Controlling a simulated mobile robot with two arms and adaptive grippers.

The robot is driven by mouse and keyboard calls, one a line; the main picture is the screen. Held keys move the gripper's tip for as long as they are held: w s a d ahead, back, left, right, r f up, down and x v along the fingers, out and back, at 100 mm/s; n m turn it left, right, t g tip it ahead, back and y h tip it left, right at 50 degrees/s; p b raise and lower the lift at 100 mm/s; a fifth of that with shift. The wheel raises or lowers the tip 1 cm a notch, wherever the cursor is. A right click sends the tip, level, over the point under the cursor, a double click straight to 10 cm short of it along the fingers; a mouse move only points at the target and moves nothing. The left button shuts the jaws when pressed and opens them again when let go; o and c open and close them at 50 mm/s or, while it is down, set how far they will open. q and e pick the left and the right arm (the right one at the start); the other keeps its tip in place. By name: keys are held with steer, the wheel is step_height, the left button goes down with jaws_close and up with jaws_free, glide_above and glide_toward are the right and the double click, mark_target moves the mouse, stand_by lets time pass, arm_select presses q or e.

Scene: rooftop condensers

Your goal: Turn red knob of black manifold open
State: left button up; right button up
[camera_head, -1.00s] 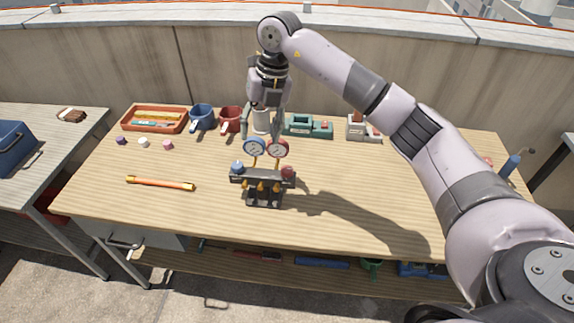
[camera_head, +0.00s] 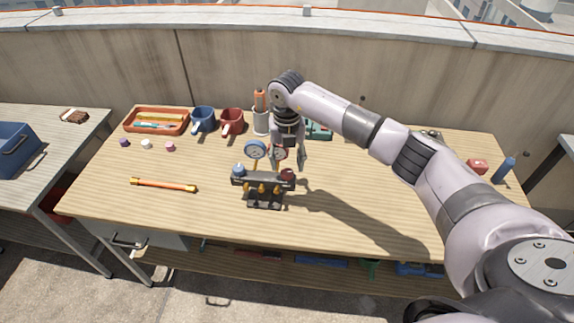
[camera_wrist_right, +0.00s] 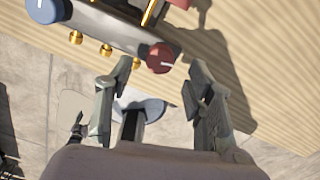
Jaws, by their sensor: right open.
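The black manifold (camera_head: 250,183) stands upright on the wooden workbench, with a blue gauge (camera_head: 255,149) and a red gauge (camera_head: 279,152) above it. Its red knob (camera_head: 287,176) is at the right end and its blue knob (camera_head: 239,170) at the left end. My right gripper (camera_head: 288,164) is open, pointing down just above and behind the red knob, partly covering the red gauge. In the right wrist view the red knob (camera_wrist_right: 161,57) lies just beyond the gap between the open fingertips (camera_wrist_right: 160,72); I see no contact. My left gripper is not in view.
An orange tray (camera_head: 185,127), a blue mug (camera_head: 203,118), a red mug (camera_head: 232,121) and a white holder (camera_head: 261,122) stand along the back. An orange-yellow bar (camera_head: 163,185) lies front left. A blue bottle (camera_head: 505,168) is far right. The bench in front is clear.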

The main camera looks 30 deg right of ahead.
mark_target(287, 171)
steer(key=shift+f, duration=1.75)
steer(key=shift+c, duration=0.6)
steer(key=c, duration=1)
steer(key=shift+c, duration=0.2)
